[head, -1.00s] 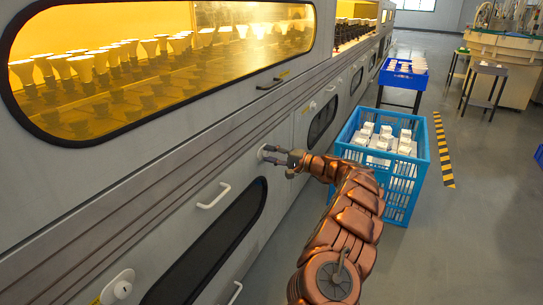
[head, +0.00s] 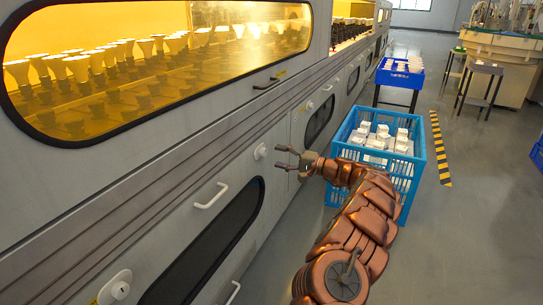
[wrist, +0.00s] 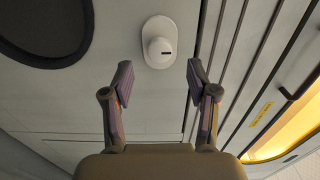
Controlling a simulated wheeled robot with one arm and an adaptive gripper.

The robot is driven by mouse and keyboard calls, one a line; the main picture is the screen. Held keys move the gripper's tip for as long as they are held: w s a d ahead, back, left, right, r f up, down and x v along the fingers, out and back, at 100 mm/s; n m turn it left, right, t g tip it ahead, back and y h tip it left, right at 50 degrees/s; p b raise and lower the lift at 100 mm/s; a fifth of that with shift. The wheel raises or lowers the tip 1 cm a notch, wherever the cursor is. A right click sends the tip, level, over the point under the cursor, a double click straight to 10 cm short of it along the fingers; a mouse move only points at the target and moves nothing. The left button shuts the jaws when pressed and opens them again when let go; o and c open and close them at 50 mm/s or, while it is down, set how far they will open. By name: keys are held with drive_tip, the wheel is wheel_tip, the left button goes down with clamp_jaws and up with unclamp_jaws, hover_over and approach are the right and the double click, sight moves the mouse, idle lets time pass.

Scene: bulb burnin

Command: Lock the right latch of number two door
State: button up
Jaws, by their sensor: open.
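The near round white latch (head: 260,151) sits on the grey cabinet front, right of the white door handle (head: 212,196). In the wrist view this latch (wrist: 160,45) is a white knob with a dark slot on an oval plate. My gripper (head: 281,157) is open and empty, a short way off the latch and apart from it. In the wrist view my gripper (wrist: 158,75) has its fingers spread either side, with the latch beyond and between them. Another white latch (head: 115,289) is at the lower left. The dark door window (head: 212,245) lies between the two latches.
A yellow-lit window (head: 160,70) with rows of bulbs runs above.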

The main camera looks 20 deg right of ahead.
drive_tip(key=v, duration=0.6)
drive_tip(key=shift+s+d, duration=0.25)
drive_tip(key=shift+s, duration=0.05)
